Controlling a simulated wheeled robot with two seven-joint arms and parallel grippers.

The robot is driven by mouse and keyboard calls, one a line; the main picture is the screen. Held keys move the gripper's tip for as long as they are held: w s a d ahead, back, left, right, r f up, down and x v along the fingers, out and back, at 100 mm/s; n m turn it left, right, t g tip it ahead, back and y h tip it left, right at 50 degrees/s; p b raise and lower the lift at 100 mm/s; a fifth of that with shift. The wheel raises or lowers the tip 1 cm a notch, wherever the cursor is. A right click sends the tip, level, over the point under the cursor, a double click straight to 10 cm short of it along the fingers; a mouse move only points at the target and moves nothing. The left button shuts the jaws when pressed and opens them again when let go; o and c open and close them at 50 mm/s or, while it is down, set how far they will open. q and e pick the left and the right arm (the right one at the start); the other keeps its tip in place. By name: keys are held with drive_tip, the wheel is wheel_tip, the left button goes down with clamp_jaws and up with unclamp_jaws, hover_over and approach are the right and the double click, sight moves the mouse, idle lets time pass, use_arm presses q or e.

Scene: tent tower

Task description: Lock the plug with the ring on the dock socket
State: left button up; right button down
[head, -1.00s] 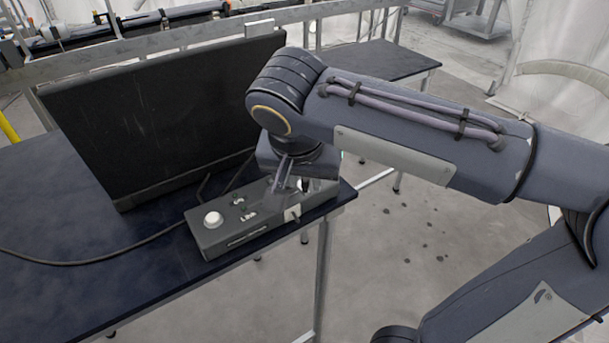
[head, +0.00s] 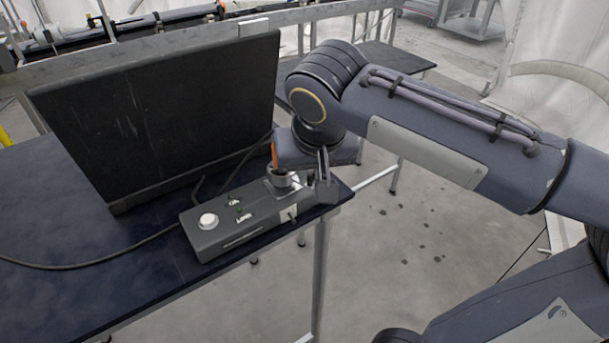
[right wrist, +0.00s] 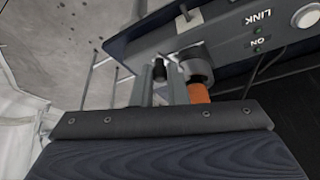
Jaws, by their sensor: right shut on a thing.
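The dock (head: 222,230) is a grey box on the dark table, with a white button and LINK and ON marks. At its right end the grey ring (head: 280,183) sits around the socket, with the orange plug (head: 274,155) standing up from it. In the right wrist view the ring (right wrist: 196,64) and orange plug (right wrist: 200,93) are just right of the fingers. My right gripper (head: 325,182) is beside the ring on its right. Its fingers (right wrist: 161,82) are closed around a small dark piece at the ring's side, apparently its handle. My left gripper is out of view.
A large black panel (head: 160,110) stands behind the dock. A black cable (head: 90,262) runs across the table (head: 60,300) to the left. The table's front and right edges are close to the dock.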

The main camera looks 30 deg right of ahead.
drive_tip(key=w+d+n+y, duration=0.1)
drive_tip(key=n, duration=0.1)
drive_tip(key=d+n+y, duration=0.1)
drive_tip(key=n, duration=0.2)
drive_tip(key=w+d+n, duration=0.1)
drive_tip(key=n, duration=0.1)
drive_tip(key=shift+w+d+y+p, duration=0.2)
drive_tip(key=shift+w+y+p, duration=0.1)
drive_tip(key=shift+w+y, duration=0.1)
drive_tip(key=w+n, duration=0.1)
drive_tip(key=n, duration=0.1)
drive_tip(key=n+y, duration=0.1)
drive_tip(key=n, duration=0.1)
drive_tip(key=shift+w+d+g+p, duration=0.3)
drive_tip(key=shift+w+d+p, duration=0.1)
drive_tip(key=shift+w+d+n+g+y+p, duration=0.1)
drive_tip(key=shift+w+n+g+y+p, duration=0.15)
drive_tip(key=shift+w+n, duration=0.4)
drive_tip(key=shift+w+n+g+y+p, duration=0.1)
drive_tip(key=shift+w+n+g+y, duration=0.2)
drive_tip(key=shift+n, duration=0.65)
drive_tip(key=shift+t, duration=0.25)
drive_tip(key=c, duration=1.4)
unclamp_jaws()
drive_tip(key=shift+c, duration=0.2)
